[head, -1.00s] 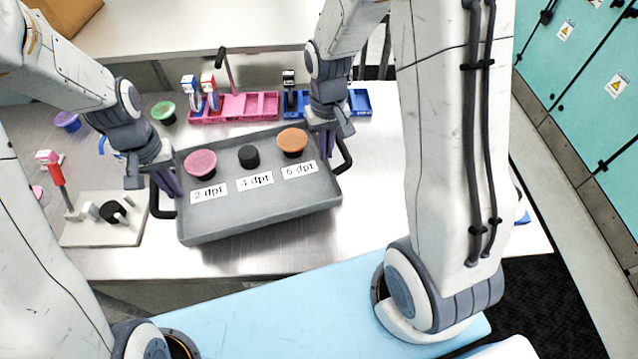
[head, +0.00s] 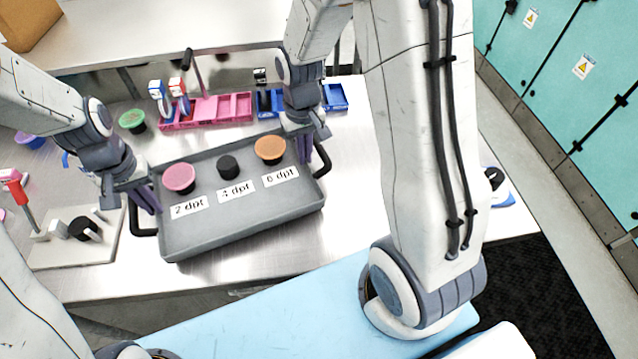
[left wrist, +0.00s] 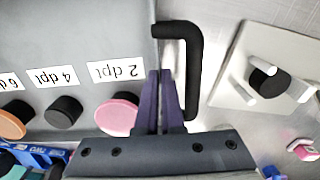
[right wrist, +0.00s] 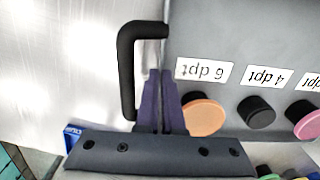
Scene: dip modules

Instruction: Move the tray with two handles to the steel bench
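The grey tray (head: 245,221) has black handles at both ends and labels 2 dpt, 4 dpt and 6 dpt. It carries a pink-topped pot (head: 179,177), a black one (head: 228,167) and an orange-topped one (head: 270,149). It looks level, with shadow under its front edge. My left gripper (head: 150,200) is at the left end by the left handle (left wrist: 193,70). My right gripper (head: 304,148) is at the right end by the right handle (right wrist: 126,70). Both grippers' fingers are close together at the end walls, inside the handle loops, and look shut on the tray; their tips are partly hidden.
A pink rack (head: 207,112) and a blue rack (head: 335,97) stand behind the tray on the metal bench (head: 365,170). A pale stand (head: 105,245) is at left. A light-blue surface (head: 290,310) is in front. Teal cabinets (head: 560,90) line the right.

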